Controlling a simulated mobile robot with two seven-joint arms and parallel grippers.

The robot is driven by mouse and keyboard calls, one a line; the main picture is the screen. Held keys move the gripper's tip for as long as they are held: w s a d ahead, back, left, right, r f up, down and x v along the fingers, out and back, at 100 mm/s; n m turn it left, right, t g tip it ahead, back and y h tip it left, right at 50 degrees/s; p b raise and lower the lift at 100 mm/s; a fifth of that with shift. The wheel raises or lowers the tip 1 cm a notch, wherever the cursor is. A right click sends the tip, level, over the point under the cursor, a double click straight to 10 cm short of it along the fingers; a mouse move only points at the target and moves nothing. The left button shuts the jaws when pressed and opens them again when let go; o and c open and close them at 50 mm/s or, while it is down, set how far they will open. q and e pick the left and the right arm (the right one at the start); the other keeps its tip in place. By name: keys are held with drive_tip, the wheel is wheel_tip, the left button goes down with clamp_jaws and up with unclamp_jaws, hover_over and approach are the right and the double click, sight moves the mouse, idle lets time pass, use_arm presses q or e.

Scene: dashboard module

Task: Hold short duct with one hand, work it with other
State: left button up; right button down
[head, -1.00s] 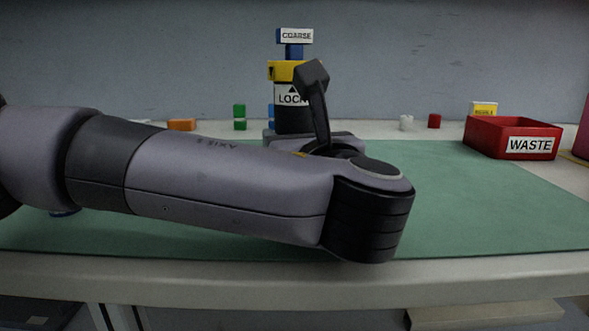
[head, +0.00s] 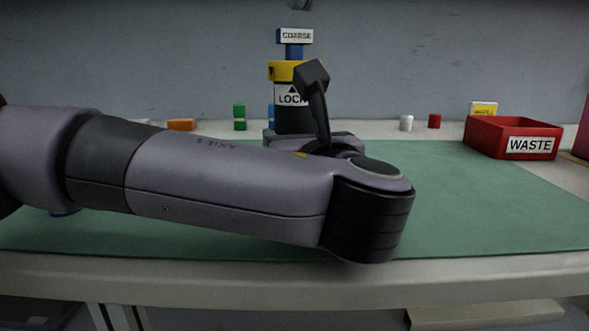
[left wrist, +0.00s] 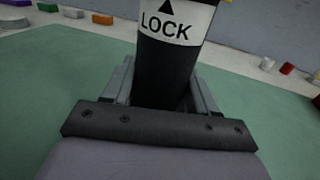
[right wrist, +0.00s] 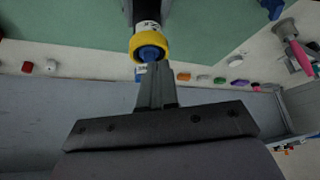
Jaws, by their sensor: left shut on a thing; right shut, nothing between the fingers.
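The short duct is an upright black cylinder with a white LOCK band (head: 291,95), a yellow ring (head: 285,70) and a blue stem with a COARSE label (head: 295,36) on top. My left gripper (left wrist: 162,90) is shut on its black lower body, one finger on each side; in the head view my left arm hides the grip. My right gripper (head: 300,4) is at the top edge of the head view, above the duct. In the right wrist view its fingers (right wrist: 157,70) are shut and empty, pointing at the blue top (right wrist: 151,52) inside the yellow ring; contact is unclear.
A red WASTE bin (head: 485,138) stands at the right of the green mat (head: 480,215), with a yellow labelled block (head: 484,108) behind it. Small red (head: 434,121), white (head: 406,123), green (head: 239,117) and orange (head: 181,125) pieces lie along the back. The mat's right side is clear.

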sight(305, 43)
drive_tip(key=shift+f, duration=3.05)
drive_tip(key=shift+w, duration=0.1)
